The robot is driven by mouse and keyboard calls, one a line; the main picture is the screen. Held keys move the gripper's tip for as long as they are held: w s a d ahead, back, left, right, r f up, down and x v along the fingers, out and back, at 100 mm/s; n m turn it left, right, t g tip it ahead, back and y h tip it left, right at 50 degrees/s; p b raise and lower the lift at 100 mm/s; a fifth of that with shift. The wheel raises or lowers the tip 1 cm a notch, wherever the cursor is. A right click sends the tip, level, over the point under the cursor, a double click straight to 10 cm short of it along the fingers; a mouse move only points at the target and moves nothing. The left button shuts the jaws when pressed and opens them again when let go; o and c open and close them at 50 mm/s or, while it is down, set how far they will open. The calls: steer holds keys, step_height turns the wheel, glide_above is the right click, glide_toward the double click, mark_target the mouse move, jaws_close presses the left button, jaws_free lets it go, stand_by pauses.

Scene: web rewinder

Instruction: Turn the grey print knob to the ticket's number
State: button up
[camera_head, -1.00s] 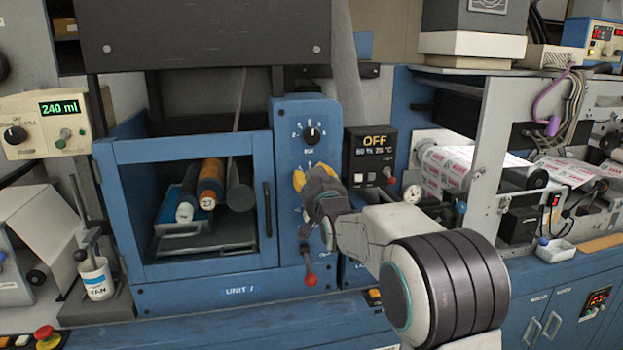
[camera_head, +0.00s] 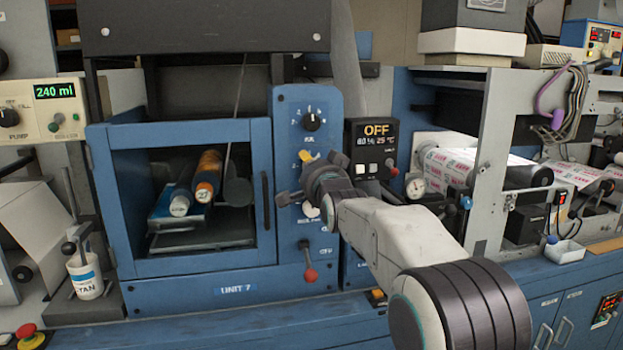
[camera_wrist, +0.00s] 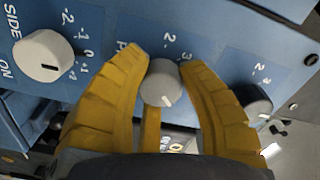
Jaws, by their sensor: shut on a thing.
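In the head view my gripper (camera_head: 307,157) is at the blue control column (camera_head: 287,105) and covers the knob. I cannot make out a ticket with a readable number.
A black knob (camera_head: 312,121) is above my gripper; it also shows in the wrist view (camera_wrist: 250,101). A pale knob (camera_wrist: 43,56) marked SIDE is on the other side. A red-ended lever (camera_head: 310,272) is below. A glazed blue door (camera_head: 190,190) stands to the left.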

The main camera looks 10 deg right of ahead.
steer(key=m+b, duration=0.1)
steer(key=m, duration=0.2)
steer(key=shift+r+m+b, duration=0.1)
steer(key=shift+m+b, duration=0.3)
steer(key=shift+r+m+b, duration=0.1)
steer(key=shift+m+b, duration=0.55)
steer(key=shift+m, duration=1.15)
steer(key=o, duration=1.2)
steer(key=shift+w, duration=0.1)
steer(key=shift+f, duration=0.2)
steer(key=s, duration=1.2)
